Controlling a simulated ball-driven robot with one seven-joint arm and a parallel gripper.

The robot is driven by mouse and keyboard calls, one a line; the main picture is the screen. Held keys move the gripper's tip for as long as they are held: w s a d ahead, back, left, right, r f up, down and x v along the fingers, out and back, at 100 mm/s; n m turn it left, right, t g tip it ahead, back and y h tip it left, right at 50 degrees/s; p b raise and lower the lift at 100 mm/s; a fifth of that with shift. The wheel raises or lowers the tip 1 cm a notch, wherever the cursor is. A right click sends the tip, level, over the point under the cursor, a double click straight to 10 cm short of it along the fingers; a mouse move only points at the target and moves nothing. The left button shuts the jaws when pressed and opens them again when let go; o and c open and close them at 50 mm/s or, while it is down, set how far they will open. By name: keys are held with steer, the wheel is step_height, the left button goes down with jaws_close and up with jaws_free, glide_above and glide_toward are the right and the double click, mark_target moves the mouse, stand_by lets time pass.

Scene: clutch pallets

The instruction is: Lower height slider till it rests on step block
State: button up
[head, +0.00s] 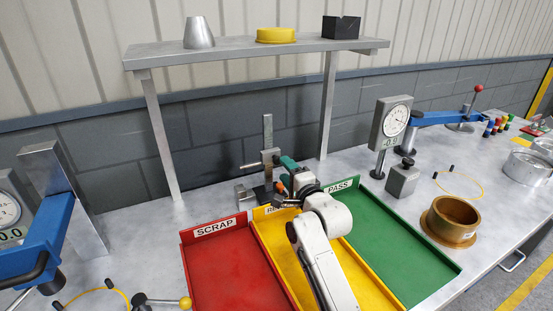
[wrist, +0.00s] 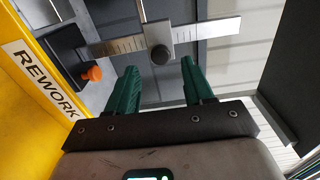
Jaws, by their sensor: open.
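The height gauge's upright scale column (head: 267,132) stands behind the trays on a dark base. Its slider (head: 268,157) sits partway up, with a measuring arm (head: 251,165) reaching left. A small grey block (head: 243,191), apparently the step block, stands below that arm, with a gap between. In the wrist view the scale (wrist: 215,29) runs sideways and the slider (wrist: 156,36) carries a round black knob (wrist: 160,55). My gripper (wrist: 159,70) is open, its teal fingers either side of the knob's line; contact cannot be told. It also shows in the head view (head: 284,172).
Red SCRAP (head: 225,265), yellow REWORK (head: 275,243) and green PASS (head: 400,240) trays lie in front. A shelf (head: 235,47) stands overhead on posts. An orange knob-like piece (wrist: 93,73) is near the gauge base. A dial gauge (head: 396,122) stands right.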

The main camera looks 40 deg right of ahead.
mark_target(278, 162)
steer(key=shift+p+x, duration=0.35)
steer(key=shift+x, duration=2.85)
jaws_close()
